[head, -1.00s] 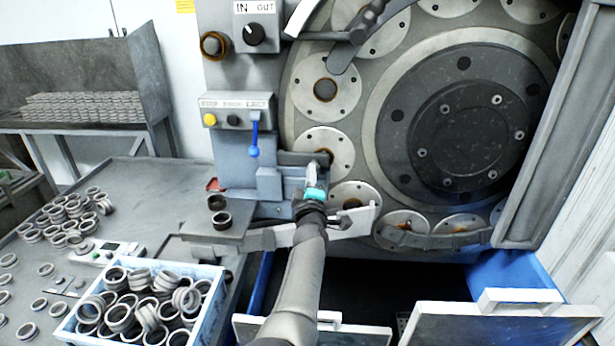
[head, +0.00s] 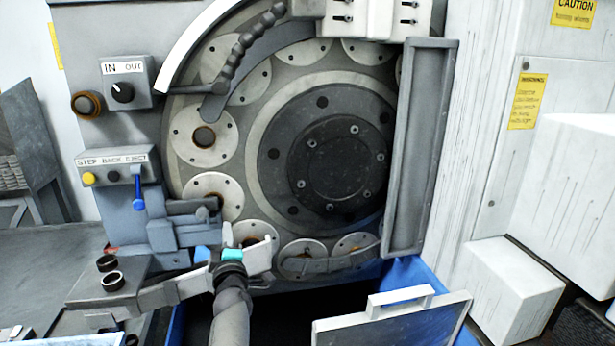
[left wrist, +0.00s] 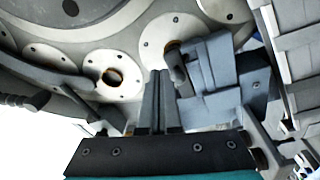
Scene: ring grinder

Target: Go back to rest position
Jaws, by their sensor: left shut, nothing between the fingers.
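My left gripper (head: 228,236), with a teal band behind its fingers, is in front of the lower left part of the ring grinder's disc (head: 340,165). It is to the right of the grey fixture block (head: 172,232). In the left wrist view its two fingers (left wrist: 158,85) are together with nothing between them, and the fixture block (left wrist: 215,75) is just to their right. From this view I cannot tell whether the fingers touch the block. My right gripper is not in view.
Two dark rings (head: 110,272) are on a small plate left of my gripper. A control panel (head: 118,172) with a blue lever (head: 138,192) is above them. A grey panel with a handle (head: 395,318) stands low on the right. White cabinets (head: 535,180) are at far right.

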